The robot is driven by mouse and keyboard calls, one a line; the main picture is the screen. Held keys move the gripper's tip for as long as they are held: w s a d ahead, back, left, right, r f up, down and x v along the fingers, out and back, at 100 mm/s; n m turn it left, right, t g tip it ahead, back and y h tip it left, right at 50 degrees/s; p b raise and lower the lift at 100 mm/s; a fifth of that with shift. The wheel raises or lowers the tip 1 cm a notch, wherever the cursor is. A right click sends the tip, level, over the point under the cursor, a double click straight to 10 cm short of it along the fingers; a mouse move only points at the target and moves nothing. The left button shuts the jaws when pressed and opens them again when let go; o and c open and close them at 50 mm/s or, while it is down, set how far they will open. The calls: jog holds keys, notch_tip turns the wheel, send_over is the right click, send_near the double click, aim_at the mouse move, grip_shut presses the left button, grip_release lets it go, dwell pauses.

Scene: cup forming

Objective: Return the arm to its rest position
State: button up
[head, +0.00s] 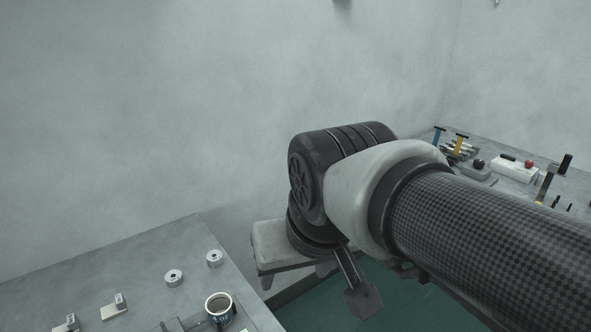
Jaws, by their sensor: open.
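My gripper (296,275) shows at the lower middle of the head view, below my dark wrist joint. Its pale body is partly covered by the wrist, and its short dark fingers point downward, apart from each other. Nothing shows between them. My arm comes in from the right edge, with its thick checkered link nearest the camera. The gripper is to the right of the grey table's edge, over the floor side in the picture. Its exact height cannot be told.
The grey table (150,255) at lower left holds a mug (219,308), two round metal parts (174,277) (214,258) and small metal blocks (115,306). A workbench (490,140) at right carries tools, a white box (514,169) and several small items. Green floor (395,300) lies between; a pale wall stands behind.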

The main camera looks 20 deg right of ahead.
jog(key=shift+s+d+n, duration=0.1)
jog(key=shift+s+n, duration=0.2)
jog(key=shift+n, duration=0.1)
